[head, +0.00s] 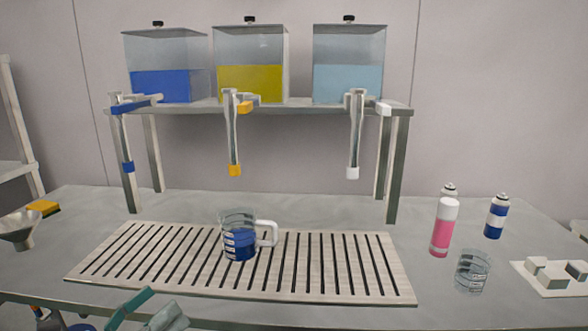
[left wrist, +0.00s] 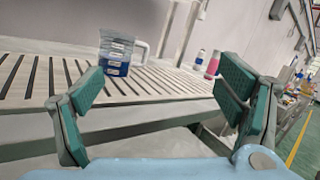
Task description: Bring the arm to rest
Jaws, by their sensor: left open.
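My left gripper (head: 148,310) is at the bottom edge of the head view, in front of the table's front edge. In the left wrist view its two green-padded fingers (left wrist: 158,98) are wide apart with nothing between them. A clear measuring jug (head: 240,238) with blue liquid and a white handle stands upright on the slatted drain board (head: 330,285). The jug also shows in the left wrist view (left wrist: 116,52), beyond the fingers and apart from them. My right gripper is in neither view.
Tanks of blue (head: 168,86), yellow (head: 250,82) and light blue liquid (head: 348,80) stand on a rack with taps. A pink can (head: 442,230), a blue can (head: 495,218), a clear beaker (head: 473,270) and a white block tray (head: 550,288) are at right. A funnel (head: 22,230) is at left.

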